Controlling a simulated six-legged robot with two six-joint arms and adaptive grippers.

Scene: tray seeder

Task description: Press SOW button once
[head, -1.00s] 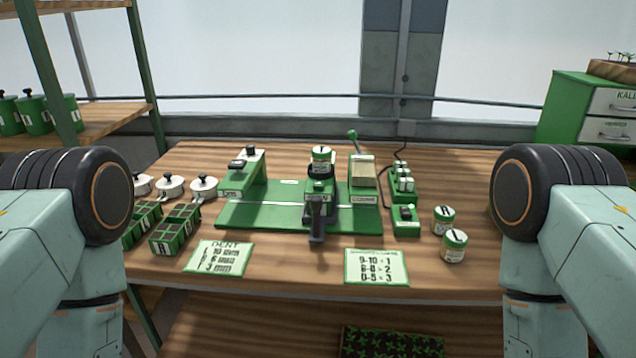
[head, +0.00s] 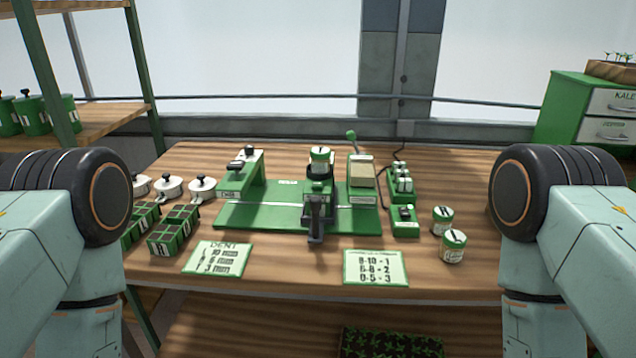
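The green tray seeder (head: 260,216) stands in the middle of the wooden table, with a jar (head: 320,158) held upright in its central station. A small green control box (head: 405,222) with a dark control on top sits at the seeder's right. Behind it is a green block (head: 402,182) with several white-topped parts and a cable. I cannot read a SOW label on any of these, so I cannot tell which part is the SOW button. Only upper links of my arms show at the left and right edges; both grippers are out of view.
Green cell trays (head: 174,232) and white lidded pots (head: 169,187) stand at the left. Two jars (head: 453,247) stand right of the control box. A DENT card (head: 217,258) and a number card (head: 376,267) lie along the front. Bare table lies between the cards.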

